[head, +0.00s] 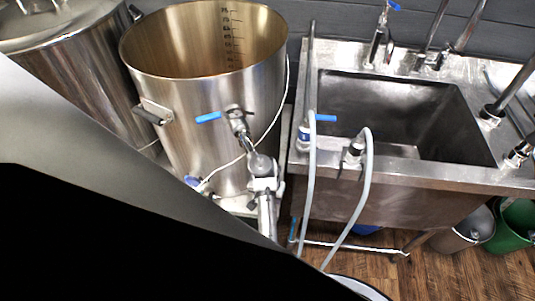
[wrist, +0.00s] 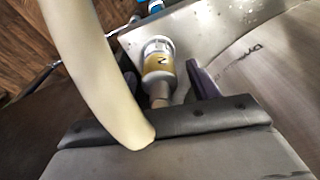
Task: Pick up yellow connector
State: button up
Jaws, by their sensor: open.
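In the wrist view, a white connector with a yellow band and a dark mark (wrist: 158,62) lies ahead of my gripper (wrist: 162,72). The gripper is open, with a dark finger left of the connector and a purplish finger right of it. The connector appears between the fingers, but I cannot tell whether they touch it. Its narrow near end runs down towards the gripper's dark body. In the head view, two connectors sit at the sink's left front edge, one with a blue band (head: 304,135) and one darker (head: 355,149). My gripper cannot be made out there.
A pale hose (wrist: 95,75) crosses close in front of the wrist camera on the left. Pale hoses (head: 360,205) hang from the sink edge (head: 430,175). A large steel kettle (head: 195,110) with blue-handled valves stands left of the sink. Buckets (head: 515,228) stand lower right.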

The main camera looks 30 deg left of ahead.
jog(key=shift+c, duration=0.2)
jog(key=c, duration=1.1)
jog(key=shift+d+r, duration=0.1)
jog(key=shift+r, duration=0.1)
jog(key=shift+d+r+b, duration=0.1)
jog(key=shift+r+b, duration=0.1)
jog(key=shift+b, duration=0.25)
jog(key=r, duration=0.4)
jog(key=r+b, duration=0.1)
jog(key=r, duration=0.1)
jog(key=shift+s+d+r, duration=0.1)
jog(key=shift+d, duration=0.25)
jog(key=s+d, duration=0.3)
jog(key=d, duration=0.6)
jog(key=s+d+b, duration=0.1)
jog(key=s+d, duration=0.2)
jog(key=d, duration=0.5)
jog(key=shift+s+d, duration=0.15)
jog(key=shift+d, duration=0.25)
jog(key=shift+r, duration=0.1)
jog(key=shift+r+p, duration=2.25)
jog(key=shift+p, duration=0.35)
